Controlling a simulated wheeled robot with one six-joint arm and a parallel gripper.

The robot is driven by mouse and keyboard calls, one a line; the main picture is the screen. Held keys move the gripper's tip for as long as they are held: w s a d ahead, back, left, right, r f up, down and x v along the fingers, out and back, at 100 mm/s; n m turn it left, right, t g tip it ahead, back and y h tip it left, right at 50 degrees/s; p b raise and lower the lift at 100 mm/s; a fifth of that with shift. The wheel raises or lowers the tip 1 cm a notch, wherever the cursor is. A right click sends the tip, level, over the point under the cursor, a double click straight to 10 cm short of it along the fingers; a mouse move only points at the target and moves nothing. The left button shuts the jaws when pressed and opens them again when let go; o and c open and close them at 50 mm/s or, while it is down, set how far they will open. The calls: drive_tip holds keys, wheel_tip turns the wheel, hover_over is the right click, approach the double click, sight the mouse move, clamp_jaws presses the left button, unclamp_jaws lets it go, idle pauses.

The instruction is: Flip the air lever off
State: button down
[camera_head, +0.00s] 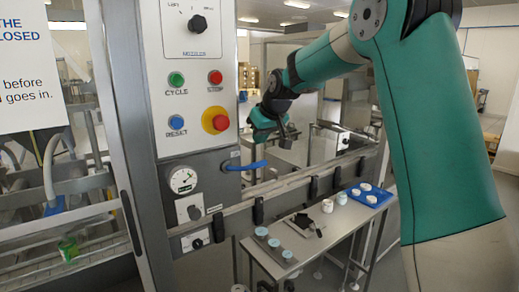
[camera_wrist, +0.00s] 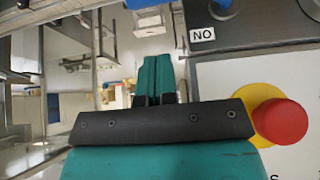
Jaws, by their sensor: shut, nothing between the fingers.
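The air lever (camera_head: 245,166) is a blue handle on the grey lower part of the machine's control panel. In the head view it lies roughly level, reaching right from its pivot beside a small label. In the wrist view, blue parts that look like the lever (camera_wrist: 138,3) show cut off at the top edge, near a label reading "NO" (camera_wrist: 202,35). My gripper (camera_head: 268,130) is in front of the machine, above and right of the lever and apart from it. Its teal fingers (camera_wrist: 157,62) are together and empty in the wrist view.
A red emergency stop on a yellow base (camera_head: 215,121) is left of my gripper; it also shows in the wrist view (camera_wrist: 279,120). A pressure gauge (camera_head: 183,180) is left of the lever. A rail (camera_head: 290,187) runs below. A table (camera_head: 325,237) holds cups and a blue tray (camera_head: 370,196).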

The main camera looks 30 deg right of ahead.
sight(259, 163)
drive_tip(key=shift+w+f+p, duration=0.1)
drive_tip(key=shift+f+p, duration=0.8)
drive_tip(key=shift+f, duration=1.85)
